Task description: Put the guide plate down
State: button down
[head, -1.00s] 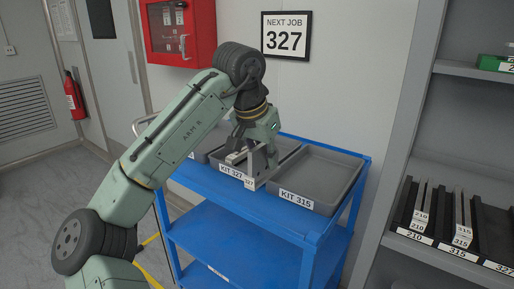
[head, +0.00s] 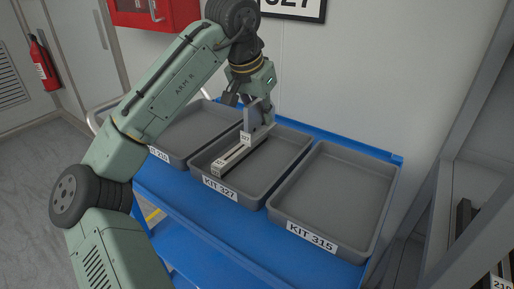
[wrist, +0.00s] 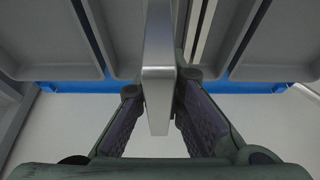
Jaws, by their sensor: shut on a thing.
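My gripper (head: 247,103) is shut on the guide plate (head: 258,115), a grey upright plate with a label ending in 27. The plate shows between the fingers in the wrist view (wrist: 158,90). A long light bar (head: 232,157) runs from its foot toward the front left, within the outline of the middle tray, marked KIT 327 (head: 290,162). I cannot tell whether the bar and plate are one piece, or whether the plate touches the tray floor. The fingers partly hide the plate's top.
The KIT 315 tray (head: 335,195) stands empty on the right of the blue cart (head: 210,235). Another empty tray (head: 195,130) stands on the left. The wall is close behind; a grey shelf unit (head: 440,200) stands at right.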

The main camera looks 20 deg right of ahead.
aim_at(262, 130)
notch_tip(262, 130, down, 4)
jog(key=shift+s+a+f, duration=0.1)
jog(key=shift+s+f, duration=0.05)
jog(key=shift+f+p, duration=0.5)
jog(key=shift+f, duration=1.65)
jog(key=c, duration=1.7)
grip_release()
jog(key=shift+f, duration=0.1)
